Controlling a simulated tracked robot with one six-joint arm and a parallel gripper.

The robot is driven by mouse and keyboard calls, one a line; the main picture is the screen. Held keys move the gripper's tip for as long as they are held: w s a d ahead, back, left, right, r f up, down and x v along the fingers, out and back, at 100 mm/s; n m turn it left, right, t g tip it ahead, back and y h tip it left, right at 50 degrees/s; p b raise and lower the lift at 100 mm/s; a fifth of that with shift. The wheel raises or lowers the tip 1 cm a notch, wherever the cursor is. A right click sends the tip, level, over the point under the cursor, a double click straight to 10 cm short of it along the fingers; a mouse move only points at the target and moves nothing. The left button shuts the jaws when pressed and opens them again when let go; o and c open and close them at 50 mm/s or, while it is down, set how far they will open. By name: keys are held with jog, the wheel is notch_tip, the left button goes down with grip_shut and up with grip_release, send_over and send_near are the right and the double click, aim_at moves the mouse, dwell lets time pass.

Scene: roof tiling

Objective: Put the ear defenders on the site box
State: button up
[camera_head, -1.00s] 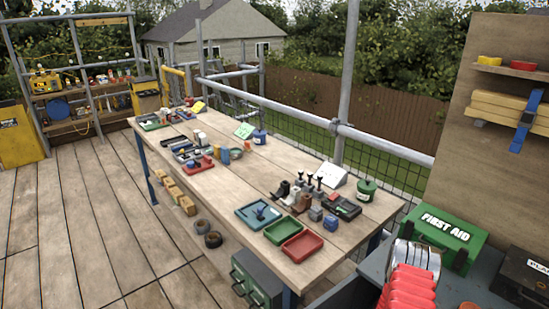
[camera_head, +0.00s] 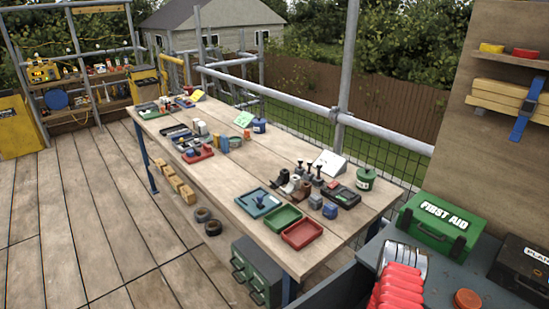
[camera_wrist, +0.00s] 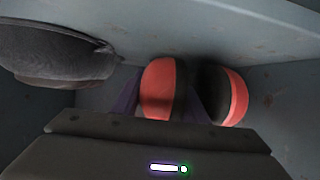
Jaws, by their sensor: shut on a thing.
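The ear defenders, with black and red cups, show in the wrist view, one cup (camera_wrist: 158,88) between my fingers and the other cup (camera_wrist: 236,97) just to the right. My gripper (camera_wrist: 160,105) is shut on the nearer cup. Grey walls surround them; I cannot tell whether the cups touch these. The head view shows neither my gripper nor the ear defenders. A dark green-grey box with handles (camera_head: 258,270) stands under the near table end. A black lettered case (camera_head: 522,270) is at the right edge. I cannot tell which, if either, is the site box.
A dark rounded object (camera_wrist: 55,50) lies left of my gripper. The wooden table (camera_head: 215,180) holds trays and small parts. At right, a grey bench (camera_head: 455,270) carries a green first aid box (camera_head: 440,222) and red stacked pieces (camera_head: 400,285). Open decking (camera_head: 75,220) lies left.

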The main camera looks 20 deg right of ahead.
jog(key=v, duration=0.8)
jog(key=shift+a+r, duration=0.25)
jog(key=shift+a, duration=0.1)
jog(key=shift+d+r, duration=0.1)
